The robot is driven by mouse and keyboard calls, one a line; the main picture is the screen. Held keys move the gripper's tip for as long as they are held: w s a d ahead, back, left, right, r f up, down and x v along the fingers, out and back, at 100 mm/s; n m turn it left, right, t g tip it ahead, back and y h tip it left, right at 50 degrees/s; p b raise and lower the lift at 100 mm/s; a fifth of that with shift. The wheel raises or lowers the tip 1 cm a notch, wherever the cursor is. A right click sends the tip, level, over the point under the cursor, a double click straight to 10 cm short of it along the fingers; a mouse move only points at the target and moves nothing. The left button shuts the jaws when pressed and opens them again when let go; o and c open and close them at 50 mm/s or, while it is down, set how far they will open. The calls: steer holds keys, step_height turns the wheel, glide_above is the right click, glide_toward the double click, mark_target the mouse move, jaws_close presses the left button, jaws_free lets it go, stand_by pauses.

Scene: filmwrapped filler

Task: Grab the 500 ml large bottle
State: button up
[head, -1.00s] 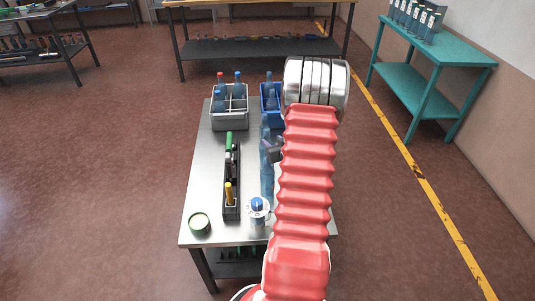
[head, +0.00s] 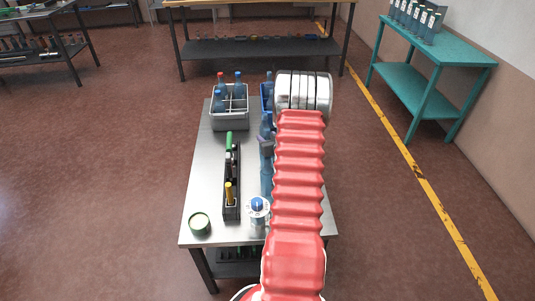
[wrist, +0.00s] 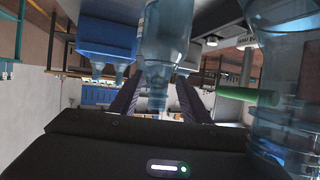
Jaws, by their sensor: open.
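Clear blue bottles stand in a row on the steel table, left of my arm in the head view; one blue bottle (head: 266,178) is on the near side of my gripper (head: 265,146). In the wrist view, which looks upside down, a clear blue bottle (wrist: 164,45) appears in the gap between the two dark fingers of my gripper (wrist: 158,97). The fingers are apart, and I cannot tell whether they touch it. A second, larger-looking bottle (wrist: 288,85) is close at the right edge. No volume label is readable. My arm hides part of the row in the head view.
On the steel table (head: 205,178) stand a grey crate (head: 230,121) with bottles, a black tool holder (head: 231,208), a white-and-blue container (head: 257,213) and a green round tin (head: 199,223). A blue crate (wrist: 106,42) is beyond the fingers.

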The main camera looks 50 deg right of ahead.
steer(key=shift+x, duration=0.75)
steer(key=shift+c, duration=0.4)
jaws_close()
